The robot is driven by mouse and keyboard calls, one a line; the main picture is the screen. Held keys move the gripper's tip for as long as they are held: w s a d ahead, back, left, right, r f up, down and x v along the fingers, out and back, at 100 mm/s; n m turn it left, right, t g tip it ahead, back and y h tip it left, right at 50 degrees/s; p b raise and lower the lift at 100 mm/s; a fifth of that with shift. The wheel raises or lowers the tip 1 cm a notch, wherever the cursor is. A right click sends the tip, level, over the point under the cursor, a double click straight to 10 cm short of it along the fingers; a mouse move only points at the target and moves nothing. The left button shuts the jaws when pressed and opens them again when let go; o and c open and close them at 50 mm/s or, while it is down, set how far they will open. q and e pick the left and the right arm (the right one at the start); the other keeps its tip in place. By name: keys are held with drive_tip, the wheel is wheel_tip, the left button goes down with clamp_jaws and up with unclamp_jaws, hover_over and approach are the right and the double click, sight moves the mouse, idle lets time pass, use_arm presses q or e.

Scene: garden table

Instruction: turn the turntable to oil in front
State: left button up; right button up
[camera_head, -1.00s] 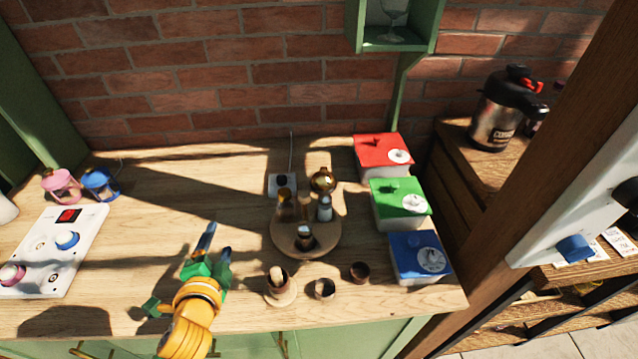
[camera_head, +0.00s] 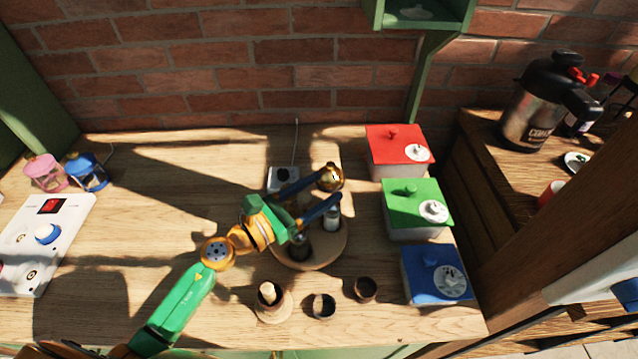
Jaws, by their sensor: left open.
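The round wooden turntable (camera_head: 325,258) stands in the middle of the table. A white-and-grey shaker (camera_head: 332,218) is on its right side and a dark container (camera_head: 299,250) is at its front. The oil bottle cannot be made out; my arm hides the left and back of the turntable. My left gripper (camera_head: 328,190) is open above the turntable, its two blue fingers apart and pointing right. A shiny gold round thing (camera_head: 330,177) shows by the upper fingertip; I cannot tell whether they touch. My right gripper is not in view.
Red (camera_head: 396,145), green (camera_head: 413,205) and blue (camera_head: 433,272) lidded boxes line the right side. A small pot on a wooden base (camera_head: 271,299) and two dark cups (camera_head: 322,305) stand in front. The table left of the turntable is mostly clear.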

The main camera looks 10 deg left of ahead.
use_arm(q)
drive_tip(key=shift+w+f, duration=0.1)
drive_tip(key=shift+w, duration=0.05)
drive_tip(key=shift+s, duration=0.25)
drive_tip(key=c, duration=0.6)
clamp_jaws()
idle(0.4)
